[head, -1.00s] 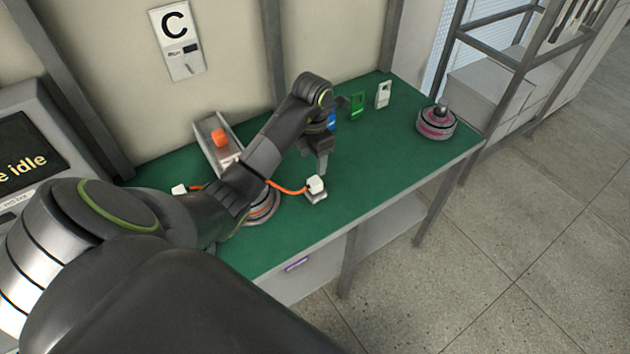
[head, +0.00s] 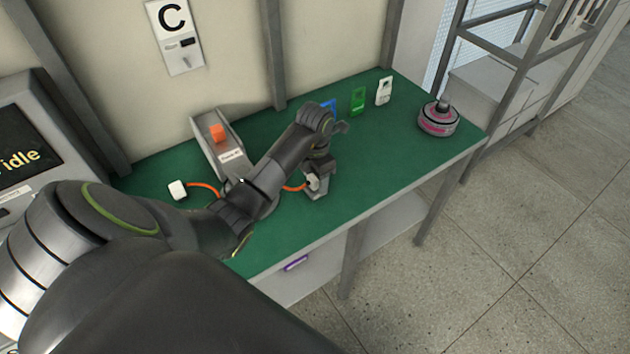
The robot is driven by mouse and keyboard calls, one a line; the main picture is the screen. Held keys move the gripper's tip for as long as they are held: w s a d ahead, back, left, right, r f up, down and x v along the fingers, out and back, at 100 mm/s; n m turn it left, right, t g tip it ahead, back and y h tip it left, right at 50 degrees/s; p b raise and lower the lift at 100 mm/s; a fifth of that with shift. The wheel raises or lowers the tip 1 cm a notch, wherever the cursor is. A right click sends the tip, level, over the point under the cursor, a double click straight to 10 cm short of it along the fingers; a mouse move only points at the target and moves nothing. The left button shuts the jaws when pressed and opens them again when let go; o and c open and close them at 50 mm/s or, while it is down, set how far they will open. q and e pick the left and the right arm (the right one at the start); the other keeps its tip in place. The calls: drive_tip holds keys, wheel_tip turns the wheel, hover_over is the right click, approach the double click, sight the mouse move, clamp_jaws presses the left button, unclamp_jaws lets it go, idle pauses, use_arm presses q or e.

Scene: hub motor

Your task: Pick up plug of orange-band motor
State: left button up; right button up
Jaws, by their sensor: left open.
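The white plug (head: 312,183) at the right end of an orange cable (head: 295,188) sits near the front edge of the green bench, partly covered by my gripper. My left gripper (head: 317,187) is open and low, with its fingers at the plug; I cannot tell whether they touch it. The motor between the cables is mostly hidden behind my left forearm, so its band cannot be made out now. A second white plug (head: 178,190) lies at the left end of another orange cable (head: 205,189). My right gripper is not in view.
A pink-banded motor (head: 438,120) sits at the bench's right end. Blue, green (head: 358,101) and white (head: 384,91) tags stand at the back. The bench (head: 395,150) is clear right of my gripper.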

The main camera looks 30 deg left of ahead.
use_arm(q)
drive_tip(key=shift+c, duration=0.3)
drive_tip(key=c, duration=1.1)
